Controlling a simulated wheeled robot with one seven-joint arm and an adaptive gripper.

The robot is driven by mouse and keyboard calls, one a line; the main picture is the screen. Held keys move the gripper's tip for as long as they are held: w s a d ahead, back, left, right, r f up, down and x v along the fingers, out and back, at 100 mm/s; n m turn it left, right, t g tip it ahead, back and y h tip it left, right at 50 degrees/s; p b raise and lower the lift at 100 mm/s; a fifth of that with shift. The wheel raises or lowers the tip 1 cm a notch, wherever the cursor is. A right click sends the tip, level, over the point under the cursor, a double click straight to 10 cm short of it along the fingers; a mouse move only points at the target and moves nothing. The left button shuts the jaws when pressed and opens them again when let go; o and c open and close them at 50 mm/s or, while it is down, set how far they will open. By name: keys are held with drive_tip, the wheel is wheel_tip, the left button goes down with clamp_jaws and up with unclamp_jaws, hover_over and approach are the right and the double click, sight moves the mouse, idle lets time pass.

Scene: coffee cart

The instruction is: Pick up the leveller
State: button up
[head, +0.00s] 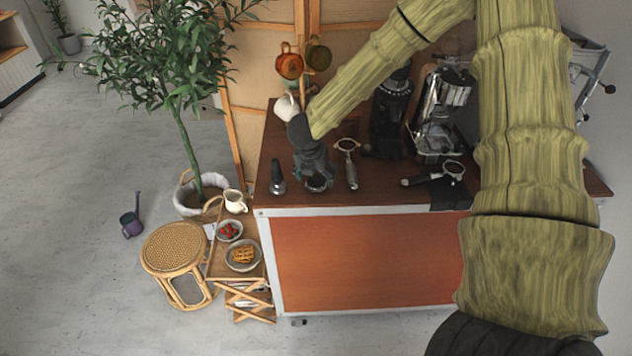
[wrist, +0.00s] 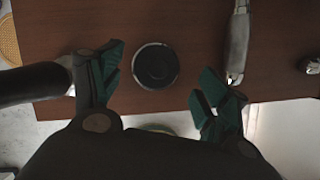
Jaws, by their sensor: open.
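The leveller, a round black disc with a pale metal rim, stands on the brown cart top. It shows between my fingers in the wrist view (wrist: 155,65) and just below my gripper in the head view (head: 317,184). My gripper (head: 311,174) is open and empty, pointing down over the leveller. In the wrist view my gripper (wrist: 160,72) has a green-padded finger on either side of the disc, with gaps to both. The height left between fingertips and cart top is hard to tell. My gripper partly hides the leveller in the head view.
A portafilter (head: 350,165) lies close right. A grinder (head: 391,115), an espresso machine (head: 440,110) and another portafilter (head: 440,176) are farther right. The cart's front edge is near.

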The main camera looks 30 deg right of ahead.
sight(316, 176)
drive_tip(key=shift+w+d+f+p, duration=0.2)
drive_tip(key=shift+w+f+p, duration=0.15)
drive_tip(key=shift+f, duration=0.25)
drive_tip(key=shift+x, duration=1.1)
drive_tip(key=c, duration=1)
